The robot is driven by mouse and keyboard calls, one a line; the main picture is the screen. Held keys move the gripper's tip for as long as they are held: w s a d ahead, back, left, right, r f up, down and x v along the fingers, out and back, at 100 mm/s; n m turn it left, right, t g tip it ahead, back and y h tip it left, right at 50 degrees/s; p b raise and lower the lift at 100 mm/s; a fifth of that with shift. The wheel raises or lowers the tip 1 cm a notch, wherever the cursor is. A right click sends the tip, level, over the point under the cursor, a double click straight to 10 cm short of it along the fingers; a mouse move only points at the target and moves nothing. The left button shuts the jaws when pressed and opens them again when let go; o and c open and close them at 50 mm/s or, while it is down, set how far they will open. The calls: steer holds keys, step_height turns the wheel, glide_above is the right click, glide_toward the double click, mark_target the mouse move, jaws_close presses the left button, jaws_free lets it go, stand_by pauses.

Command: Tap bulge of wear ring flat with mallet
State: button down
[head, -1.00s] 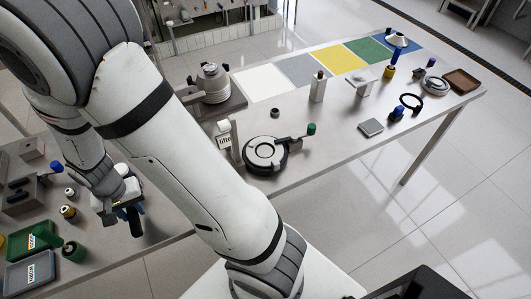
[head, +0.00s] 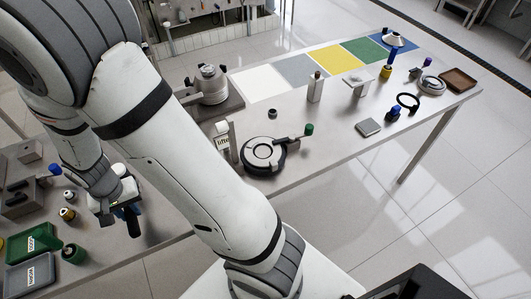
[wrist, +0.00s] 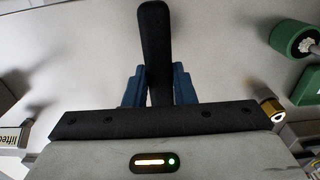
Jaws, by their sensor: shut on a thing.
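My gripper (head: 128,212) is low over the near-left bench, beside the arm. In the wrist view its blue fingers (wrist: 157,90) are shut on a black handle (wrist: 154,40). The handle sticks out ahead of the fingers over the pale bench top. Its other end is hidden, so I cannot tell whether a mallet head is on it. I cannot surely pick out the wear ring. A black ring (head: 408,102) stands on the right of the bench, and a small brass and black ring-like part (head: 67,214) lies left of my gripper.
A green tray (head: 33,240) and a grey tray marked WORN (head: 30,277) lie at lower left, near a green cylinder (head: 73,253). Grey blocks (head: 20,198) stand left. A round black-rimmed fixture (head: 263,155) and a pump-like casting (head: 212,83) stand mid-bench. Bare bench lies below my gripper.

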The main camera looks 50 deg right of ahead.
steer(key=shift+w+r+p, duration=0.1)
steer(key=shift+r+p, duration=1.15)
steer(key=shift+r, duration=0.8)
